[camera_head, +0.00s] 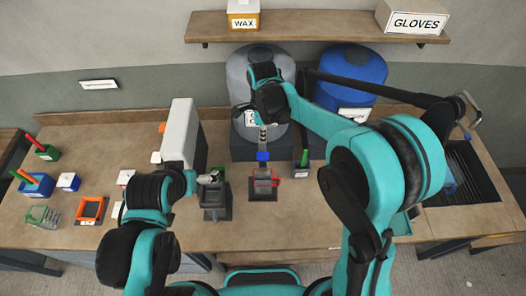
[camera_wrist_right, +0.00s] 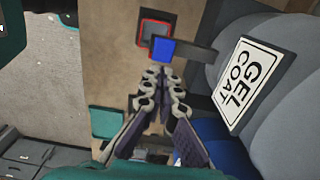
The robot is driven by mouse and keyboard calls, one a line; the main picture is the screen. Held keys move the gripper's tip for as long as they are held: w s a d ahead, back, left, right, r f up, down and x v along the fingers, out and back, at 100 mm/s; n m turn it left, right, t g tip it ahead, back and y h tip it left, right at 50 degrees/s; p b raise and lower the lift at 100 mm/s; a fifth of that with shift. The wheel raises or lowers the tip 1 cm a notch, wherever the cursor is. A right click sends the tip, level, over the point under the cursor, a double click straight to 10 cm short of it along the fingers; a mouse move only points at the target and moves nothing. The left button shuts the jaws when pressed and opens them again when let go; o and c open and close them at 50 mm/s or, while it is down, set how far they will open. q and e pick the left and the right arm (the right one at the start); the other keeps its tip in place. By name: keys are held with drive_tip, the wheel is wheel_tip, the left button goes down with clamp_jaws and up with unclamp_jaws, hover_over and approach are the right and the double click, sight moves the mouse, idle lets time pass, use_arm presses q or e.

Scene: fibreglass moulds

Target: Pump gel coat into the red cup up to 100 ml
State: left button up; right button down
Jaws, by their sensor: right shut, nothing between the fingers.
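The red cup (camera_head: 265,178) stands on a dark base on the table, below the grey gel coat drum (camera_head: 238,72). In the right wrist view, its red rim (camera_wrist_right: 150,24) shows behind a blue block (camera_wrist_right: 161,49) on a dark bar. That blue block (camera_head: 263,156) is just above the cup in the head view. My right gripper (camera_head: 262,124) is shut and empty, pointing down above the block, in front of the drum. Its fingers (camera_wrist_right: 164,76) show in the wrist view. My left gripper (camera_head: 212,178) is beside a dark grey container (camera_head: 215,205); its jaws are too small to read. The cup's level cannot be seen.
A blue drum (camera_head: 352,72) stands to the right of the grey one. A white upright box (camera_head: 181,132) stands left of centre. An orange frame (camera_head: 89,210), a wire basket (camera_head: 42,216) and small containers are at the left. A shelf (camera_head: 310,25) hangs above.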

sight(263, 157)
wheel_tip(263, 157, down, 10)
drive_tip(key=shift+r+p, duration=0.25)
drive_tip(key=shift+p, duration=0.05)
wheel_tip(263, 157, down, 4)
drive_tip(key=b, duration=0.3)
drive_tip(key=shift+r+b, duration=0.1)
drive_tip(key=shift+b, duration=0.3)
drive_tip(key=shift+r, duration=0.15)
idle(1.7)
